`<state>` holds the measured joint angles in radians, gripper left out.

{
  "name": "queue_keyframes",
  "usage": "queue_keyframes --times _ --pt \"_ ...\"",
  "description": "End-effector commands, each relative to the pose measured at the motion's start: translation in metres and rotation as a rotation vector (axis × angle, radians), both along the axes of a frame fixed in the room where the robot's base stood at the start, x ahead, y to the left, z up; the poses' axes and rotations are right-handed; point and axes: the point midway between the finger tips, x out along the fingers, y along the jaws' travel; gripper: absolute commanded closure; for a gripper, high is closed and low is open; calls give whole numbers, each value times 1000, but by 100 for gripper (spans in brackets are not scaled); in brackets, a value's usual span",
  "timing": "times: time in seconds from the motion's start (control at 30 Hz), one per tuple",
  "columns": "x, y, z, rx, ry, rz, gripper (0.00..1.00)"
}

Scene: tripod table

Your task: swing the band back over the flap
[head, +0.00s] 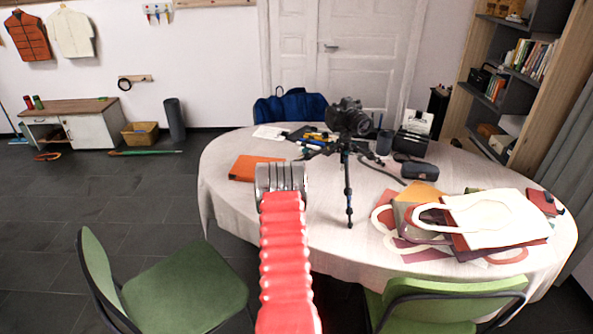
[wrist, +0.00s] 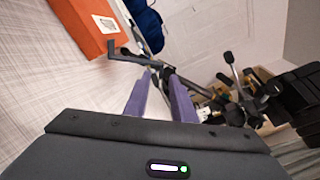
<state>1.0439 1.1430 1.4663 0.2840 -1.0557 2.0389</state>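An orange folder-like item (head: 256,168) lies on the table at its left side. It also shows in the wrist view (wrist: 83,28) at the upper left, with a pale label on its edge. I cannot make out a band or a flap on it. My gripper (wrist: 162,76) has two purple fingers with a gap between them. A thin dark bar with a hooked end (wrist: 125,54) crosses close to the fingertips. I cannot tell whether it touches them.
A black camera on a tripod (head: 347,165) stands right of my arm; its legs or similar dark parts (wrist: 240,90) show in the wrist view. Bags and papers (head: 495,218) cover the table's right. Green chairs (head: 185,290) stand in front. The near-left cloth is clear.

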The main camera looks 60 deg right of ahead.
Motion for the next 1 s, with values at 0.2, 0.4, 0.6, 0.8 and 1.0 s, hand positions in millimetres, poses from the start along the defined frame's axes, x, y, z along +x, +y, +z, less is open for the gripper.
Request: queue_keyframes --times 0.2,0.4,0.6,0.8,1.0 --pt "7 -22 0 -2 -1 0 77" --pt "11 -37 0 0 -1 1 77" --pt "13 -43 0 -1 0 1 77" --pt "13 -43 0 -1 0 1 77" --pt "13 -43 0 -1 0 1 88"
